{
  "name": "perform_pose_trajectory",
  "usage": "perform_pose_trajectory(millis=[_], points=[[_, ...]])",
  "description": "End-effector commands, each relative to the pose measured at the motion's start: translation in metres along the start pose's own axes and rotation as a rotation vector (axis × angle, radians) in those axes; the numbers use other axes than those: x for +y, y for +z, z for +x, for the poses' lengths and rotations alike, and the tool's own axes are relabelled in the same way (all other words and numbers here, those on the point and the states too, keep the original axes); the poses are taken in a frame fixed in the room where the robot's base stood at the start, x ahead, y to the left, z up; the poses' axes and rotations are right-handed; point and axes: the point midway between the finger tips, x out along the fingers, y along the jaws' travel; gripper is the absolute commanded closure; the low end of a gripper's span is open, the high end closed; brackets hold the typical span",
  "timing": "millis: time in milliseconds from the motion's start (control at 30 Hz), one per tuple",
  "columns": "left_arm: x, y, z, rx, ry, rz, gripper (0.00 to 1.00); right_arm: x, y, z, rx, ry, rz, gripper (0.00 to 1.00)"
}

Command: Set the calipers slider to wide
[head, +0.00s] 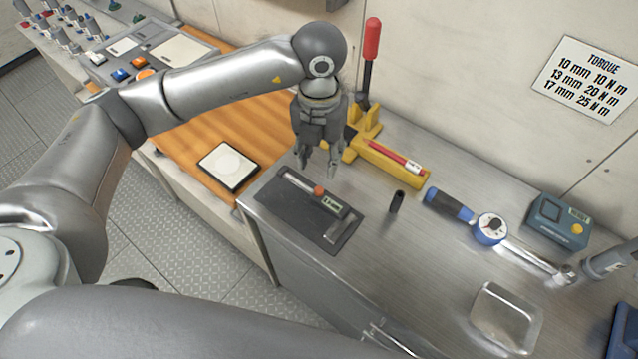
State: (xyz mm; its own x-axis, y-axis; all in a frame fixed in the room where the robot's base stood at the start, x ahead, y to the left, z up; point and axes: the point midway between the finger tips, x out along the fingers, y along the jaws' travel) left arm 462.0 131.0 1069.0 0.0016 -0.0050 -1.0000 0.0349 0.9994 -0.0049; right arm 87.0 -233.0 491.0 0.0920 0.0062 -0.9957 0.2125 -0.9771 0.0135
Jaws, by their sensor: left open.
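The calipers (333,205) lie on a dark mat (272,200) on the metal bench. They have a silver beam, an orange-red knob (319,191) and a small greenish label or display near the right end. A flat silver piece (345,227) lies at the mat's right end; I cannot tell whether it is part of the calipers. My left gripper (317,170) is open and empty, pointing down above the mat's back edge, just behind the knob. It does not appear to touch the calipers.
A yellow tool with a red-handled lever (371,45) stands behind my left gripper. To the right are a small black cylinder (397,201), a blue torque wrench (490,229), a blue box (556,222) and a metal tray (505,316). An orange wooden surface (185,135) lies left.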

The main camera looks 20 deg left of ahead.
Motion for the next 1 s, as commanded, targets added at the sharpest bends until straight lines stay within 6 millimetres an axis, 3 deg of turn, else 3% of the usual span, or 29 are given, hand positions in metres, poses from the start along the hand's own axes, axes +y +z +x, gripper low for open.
perform_pose_trajectory(millis=[600,1000], points=[[0.002,-0.001,0.095,0.005,0.005,-0.003,0.60,0.001,-0.003,-0.031,0.000,0.001,0.001,0.60],[0.002,-0.001,0.106,0.002,0.004,0.000,0.60,0.005,-0.002,-0.033,-0.001,0.005,-0.001,0.60]])
